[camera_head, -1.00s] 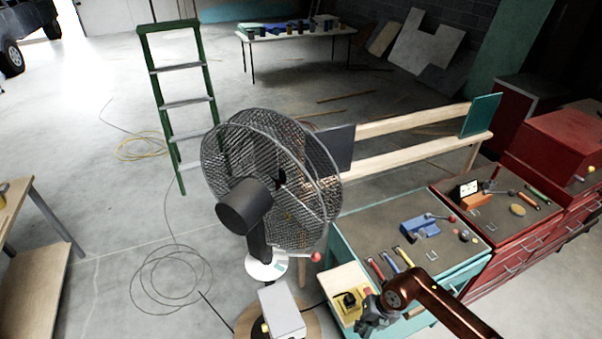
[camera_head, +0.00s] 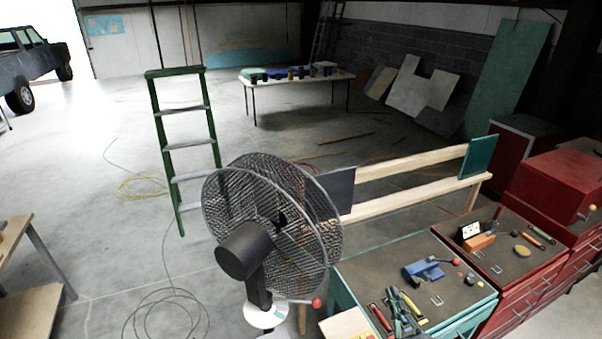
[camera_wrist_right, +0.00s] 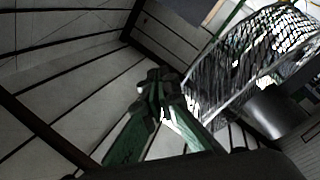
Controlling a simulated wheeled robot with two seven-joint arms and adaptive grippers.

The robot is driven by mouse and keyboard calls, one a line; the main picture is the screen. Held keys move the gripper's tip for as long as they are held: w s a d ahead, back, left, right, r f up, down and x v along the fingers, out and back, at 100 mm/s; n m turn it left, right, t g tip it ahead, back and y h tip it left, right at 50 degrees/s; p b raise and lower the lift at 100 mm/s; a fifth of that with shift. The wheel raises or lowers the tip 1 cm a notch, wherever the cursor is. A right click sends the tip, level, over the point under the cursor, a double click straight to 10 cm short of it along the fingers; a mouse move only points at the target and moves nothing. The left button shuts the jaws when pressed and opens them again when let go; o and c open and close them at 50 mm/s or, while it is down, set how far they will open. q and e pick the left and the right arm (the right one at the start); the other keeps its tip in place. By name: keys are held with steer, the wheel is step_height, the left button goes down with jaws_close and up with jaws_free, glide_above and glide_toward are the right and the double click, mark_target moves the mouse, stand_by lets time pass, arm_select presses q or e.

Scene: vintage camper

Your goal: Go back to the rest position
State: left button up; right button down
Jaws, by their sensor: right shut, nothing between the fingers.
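My right gripper (camera_head: 401,296) shows at the bottom edge of the head view, its dark green fingers pointing up in front of the teal tool cabinet. In the right wrist view its two fingers (camera_wrist_right: 160,88) meet at the tips with nothing between them. The rest of my right arm is below the frame in the head view. My left gripper is in neither view.
A caged fan (camera_head: 270,225) stands left of my right gripper and fills the wrist view's upper right. The teal cabinet (camera_head: 345,290) holds a blue vise (camera_head: 425,270) and hand tools. Red cabinets (camera_head: 556,185) stand right. A green ladder (camera_head: 160,150) stands behind on open floor.

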steer(key=s+d+f+m+g+h, duration=0.3)
steer(key=s+d+f+m+g, duration=0.15)
steer(key=d+f, duration=0.35)
steer(key=s+d+f+m+g+h, duration=0.3)
steer(key=s+d+f+m+g, duration=0.15)
steer(key=f, duration=0.55)
steer(key=s+a+f+m+g+y, duration=0.1)
steer(key=s+f+g, duration=0.2)
steer(key=s+f, duration=0.5)
steer(key=s+a+f+g+y, duration=0.15)
steer(key=s+f+g, duration=0.3)
steer(key=s, duration=0.65)
step_height(320, 180, down, 35)
steer(key=b, duration=0.8)
steer(key=s+f+g+b, duration=0.1)
steer(key=s+f+b, duration=0.2)
steer(key=s+f, duration=0.8)
steer(key=s+a+f+g+b, duration=0.1)
steer(key=s+f+b, duration=0.3)
steer(key=s+f, duration=0.6)
step_height(320, 180, down, 8)
steer(key=shift+s+r+n+y, duration=0.25)
steer(key=shift+s+n+y, duration=0.1)
steer(key=shift+n+y, duration=0.1)
